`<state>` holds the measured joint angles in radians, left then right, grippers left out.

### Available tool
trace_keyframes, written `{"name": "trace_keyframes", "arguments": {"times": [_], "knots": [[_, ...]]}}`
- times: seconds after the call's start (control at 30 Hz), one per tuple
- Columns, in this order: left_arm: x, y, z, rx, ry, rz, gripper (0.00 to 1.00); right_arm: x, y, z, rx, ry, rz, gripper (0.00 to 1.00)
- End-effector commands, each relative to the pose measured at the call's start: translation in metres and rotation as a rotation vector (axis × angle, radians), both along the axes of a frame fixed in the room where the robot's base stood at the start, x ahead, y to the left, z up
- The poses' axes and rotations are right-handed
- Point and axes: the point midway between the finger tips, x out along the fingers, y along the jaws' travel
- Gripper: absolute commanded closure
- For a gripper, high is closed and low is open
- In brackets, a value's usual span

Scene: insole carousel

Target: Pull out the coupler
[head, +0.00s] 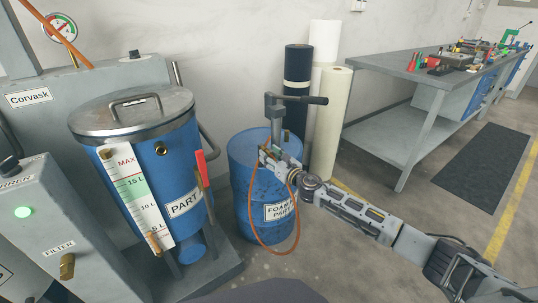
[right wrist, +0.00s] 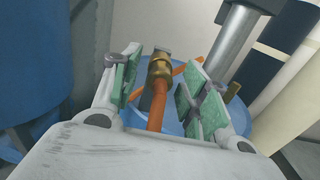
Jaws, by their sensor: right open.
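The brass coupler (right wrist: 159,66) with an orange hose (right wrist: 156,108) on it shows in the right wrist view, above the blue drum top. My right gripper (right wrist: 163,75) is open, with its green-padded fingers on either side of the coupler. Gaps show between the pads and the brass. In the head view my right gripper (head: 275,160) is at the top of the blue drum (head: 246,190), beside the pump, and hides most of the coupler. The orange hose (head: 297,228) hangs in a loop down the drum's front. My left gripper is out of view.
A grey hand pump (head: 276,112) stands on the drum close to my right gripper. A blue tank (head: 190,225) with a level scale stands at left. Rolls (head: 333,120) lean behind the drum. A workbench (head: 400,66) is at right, with open floor before it.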

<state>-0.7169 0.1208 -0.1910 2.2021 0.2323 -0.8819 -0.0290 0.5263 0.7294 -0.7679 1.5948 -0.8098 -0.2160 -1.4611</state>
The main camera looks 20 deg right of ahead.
Motion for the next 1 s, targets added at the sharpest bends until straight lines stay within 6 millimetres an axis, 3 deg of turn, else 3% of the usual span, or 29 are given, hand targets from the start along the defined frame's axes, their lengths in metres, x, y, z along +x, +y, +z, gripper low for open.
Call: {"name": "trace_keyframes", "arguments": {"times": [1.0], "knots": [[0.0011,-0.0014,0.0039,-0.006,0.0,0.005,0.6,0.0,0.0002,-0.0001,0.001,0.0,0.0,0.55]]}}
